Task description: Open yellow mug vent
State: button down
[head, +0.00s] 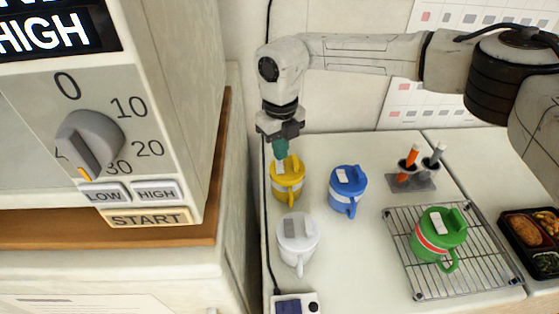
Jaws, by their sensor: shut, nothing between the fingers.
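The yellow mug (287,189) stands upright on the white counter, at the back left near the cabinet side. It has a yellow lid with a small pale vent tab on top and a white band around its body. My gripper (280,158) points down at the lid from above, its shut teal fingers at or just over the vent tab. I cannot tell from this view whether the fingertips touch the tab. The fingers hide part of the lid, and whether the vent is raised is too small to tell.
A blue mug (346,190) stands right of the yellow one, and a white mug (297,243) stands in front. A green mug (438,238) sits on a wire rack (474,274). A marker holder (413,183), a bento tray (533,276) and a microwave (172,100) are nearby.

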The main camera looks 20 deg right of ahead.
jog(key=shift+r+p, duration=0.8)
jog(key=shift+r, duration=0.6)
jog(key=shift+s+f, duration=0.1)
